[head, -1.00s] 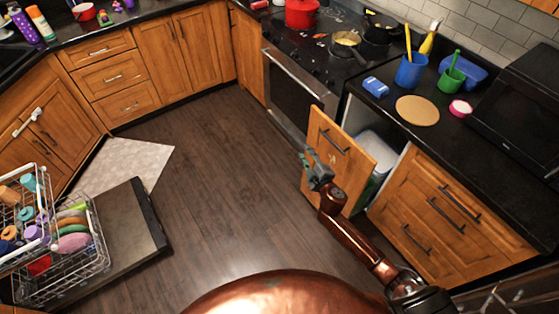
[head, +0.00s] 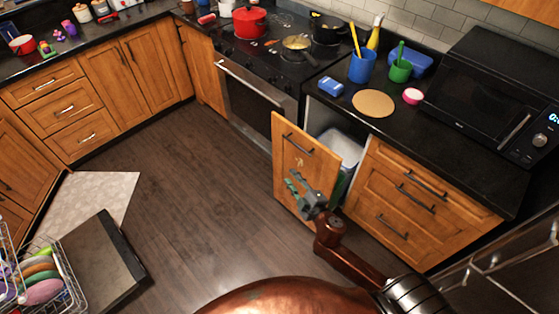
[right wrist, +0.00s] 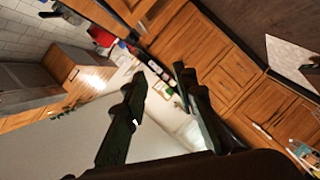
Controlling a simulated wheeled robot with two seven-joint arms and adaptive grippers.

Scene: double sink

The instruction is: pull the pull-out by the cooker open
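The pull-out by the cooker stands open in the head view. Its wooden front panel (head: 306,165) is out from the cabinet line, and a pale bin (head: 343,148) shows behind it. The dark bar handle (head: 299,146) is on the upper part of the panel. My right gripper (head: 297,187) is in front of the panel, below the handle and apart from it. In the right wrist view my right gripper (right wrist: 158,77) has its two fingers spread with nothing between them. The handle is not visible there. My left gripper is not in view.
The cooker (head: 255,98) is left of the pull-out, and a drawer cabinet (head: 415,205) is right of it. An open dishwasher door (head: 95,262) and its rack (head: 40,285) are at lower left. The dark floor (head: 200,200) between is clear.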

